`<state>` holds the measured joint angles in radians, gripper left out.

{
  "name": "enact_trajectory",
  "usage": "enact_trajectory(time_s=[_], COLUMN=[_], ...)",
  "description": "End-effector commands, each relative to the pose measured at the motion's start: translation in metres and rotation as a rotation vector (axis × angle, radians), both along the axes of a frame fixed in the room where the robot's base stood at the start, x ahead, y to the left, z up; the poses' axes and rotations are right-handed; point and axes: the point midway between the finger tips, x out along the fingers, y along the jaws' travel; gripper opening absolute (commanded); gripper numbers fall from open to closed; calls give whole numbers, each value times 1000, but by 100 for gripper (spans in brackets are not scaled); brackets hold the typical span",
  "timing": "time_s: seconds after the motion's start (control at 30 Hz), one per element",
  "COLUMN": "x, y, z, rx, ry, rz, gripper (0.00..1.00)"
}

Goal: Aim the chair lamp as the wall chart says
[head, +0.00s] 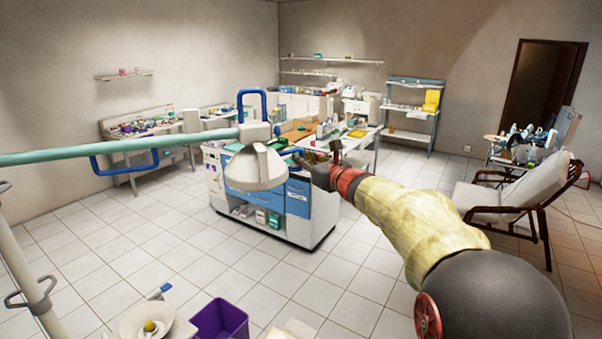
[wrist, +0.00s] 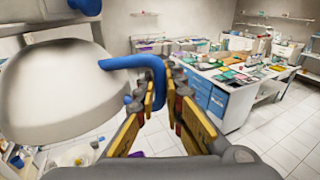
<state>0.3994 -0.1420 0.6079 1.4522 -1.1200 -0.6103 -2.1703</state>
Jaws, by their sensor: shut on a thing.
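The lamp head (head: 256,168) is a white dome hanging at the end of a pale green arm (head: 120,145), left of centre in the head view. Its wide side faces mostly downward. In the wrist view the lamp head (wrist: 50,90) fills the left side, with a bent blue handle (wrist: 135,64) reaching right from it. My gripper (wrist: 165,92) is shut on this blue handle, with a finger on either side of it. In the head view my gripper (head: 318,168) is just right of the lamp head, and the grip itself is small. No wall chart can be made out.
A white and blue cabinet (head: 285,200) stands behind the lamp. A cream reclining chair (head: 520,187) is at the right. A purple bin (head: 220,320) and a white basin (head: 145,322) are at the bottom. Tiled floor is clear at the left.

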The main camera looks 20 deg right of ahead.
Motion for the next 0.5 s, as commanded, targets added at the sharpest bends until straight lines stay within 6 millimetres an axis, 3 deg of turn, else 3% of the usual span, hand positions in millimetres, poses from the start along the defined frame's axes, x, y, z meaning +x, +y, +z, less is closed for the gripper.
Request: enact_trajectory(time_s=[0.37, 0.4, 0.5], x=[0, 0, 0], y=[0, 0, 0], z=[7, 7, 7], rx=[-37, -37, -36], ry=[0, 0, 0], rz=[-1, -1, -1], gripper=[0, 11, 17])
